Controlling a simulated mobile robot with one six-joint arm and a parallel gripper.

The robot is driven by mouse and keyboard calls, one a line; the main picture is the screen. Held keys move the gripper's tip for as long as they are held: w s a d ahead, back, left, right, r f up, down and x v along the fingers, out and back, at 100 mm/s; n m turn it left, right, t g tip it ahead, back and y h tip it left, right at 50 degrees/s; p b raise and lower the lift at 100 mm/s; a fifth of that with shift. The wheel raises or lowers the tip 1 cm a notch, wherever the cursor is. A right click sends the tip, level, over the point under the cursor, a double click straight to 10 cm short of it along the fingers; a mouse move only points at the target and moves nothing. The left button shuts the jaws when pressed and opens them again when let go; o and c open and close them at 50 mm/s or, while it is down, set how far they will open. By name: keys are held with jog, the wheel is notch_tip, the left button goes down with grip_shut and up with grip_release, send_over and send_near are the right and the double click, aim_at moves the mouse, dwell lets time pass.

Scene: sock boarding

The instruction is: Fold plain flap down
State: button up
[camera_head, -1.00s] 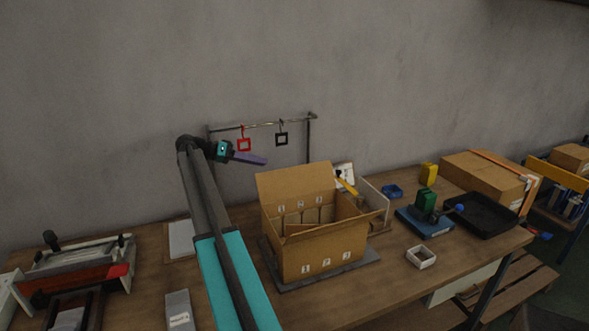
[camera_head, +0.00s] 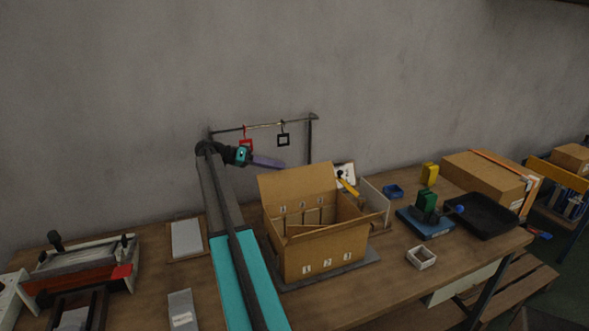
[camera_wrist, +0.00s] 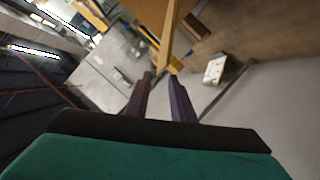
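An open cardboard box (camera_head: 330,257) stands on a dark mat (camera_head: 370,257) on the bench, with numbers on its front. Its tall plain flap (camera_head: 298,183) stands up along the back edge. Another flap (camera_head: 372,215) sticks out at the right, and dividers (camera_head: 308,219) show inside. My gripper (camera_head: 282,165) is just above the plain flap's upper left corner; I cannot tell whether they touch. In the wrist view its two dark purple fingers (camera_wrist: 162,78) are apart with nothing between them. A cardboard edge (camera_wrist: 170,35) shows beyond the fingertips.
A metal rail (camera_head: 265,125) with red and black square tags (camera_head: 283,140) stands behind the box. A white tray (camera_head: 421,257) lies front right.

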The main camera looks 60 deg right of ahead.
aim_at(295, 169)
jog(key=p+x, duration=0.2)
jog(key=x, duration=0.6)
jog(key=shift+s, duration=0.1)
grip_shut()
dwell(1.3)
